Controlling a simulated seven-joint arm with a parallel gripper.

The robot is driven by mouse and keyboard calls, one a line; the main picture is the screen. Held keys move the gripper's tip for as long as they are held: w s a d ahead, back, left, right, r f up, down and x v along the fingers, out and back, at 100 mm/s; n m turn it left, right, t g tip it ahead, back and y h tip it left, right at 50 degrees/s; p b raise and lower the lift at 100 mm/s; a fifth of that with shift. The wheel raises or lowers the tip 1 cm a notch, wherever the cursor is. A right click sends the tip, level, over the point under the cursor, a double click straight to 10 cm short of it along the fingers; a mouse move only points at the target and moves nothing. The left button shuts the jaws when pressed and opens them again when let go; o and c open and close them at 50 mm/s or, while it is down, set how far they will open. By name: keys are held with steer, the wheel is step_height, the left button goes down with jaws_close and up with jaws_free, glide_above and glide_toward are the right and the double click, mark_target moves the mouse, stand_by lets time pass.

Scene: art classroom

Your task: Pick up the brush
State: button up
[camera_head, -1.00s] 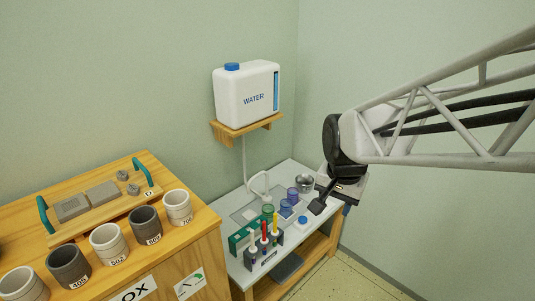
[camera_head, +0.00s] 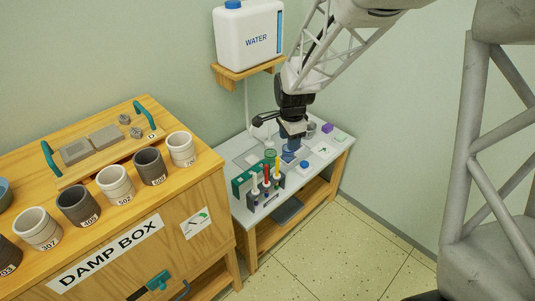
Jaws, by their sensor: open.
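Several slim upright tools with white, red and yellow handles (camera_head: 266,177) stand in a small dark holder (camera_head: 262,196) at the front of the grey-white sink table. They look like brushes, but their tips are too small to make out. My gripper (camera_head: 291,146) points down over the table, behind and to the right of these handles, above the blue cups. It is open and apart from the handles. Its fingertips are small and dark here, and it hides part of the table behind it.
Blue cups (camera_head: 289,155), a green cup (camera_head: 270,155), a green rack (camera_head: 241,184) and a blue-lidded jar (camera_head: 305,165) crowd the sink table (camera_head: 318,160). A purple block (camera_head: 327,128) lies at the back right. The damp box (camera_head: 110,250) with pots stands left.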

steer(key=w+a+f+m, duration=0.1)
steer(key=w+a+f, duration=0.1)
steer(key=f, duration=0.2)
steer(key=w+a+f+m, duration=0.2)
steer(key=w+a+f, duration=0.1)
steer(key=f, duration=0.2)
steer(key=w+a+f+m, duration=0.1)
steer(key=w+a+f, duration=0.1)
steer(key=f, duration=0.3)
steer(key=shift+w+a+f+m+g, duration=0.2)
steer(key=shift+w+m+g, duration=0.05)
steer(key=shift+m+g, duration=0.15)
steer(key=shift+f, duration=1.3)
glide_above(267, 183)
steer(key=shift+w+a+f, duration=0.1)
steer(key=shift+w+f, duration=0.1)
steer(key=shift+f, duration=1.1)
steer(key=shift+w+f, duration=0.2)
steer(key=shift+f, duration=1.1)
jaws_close()
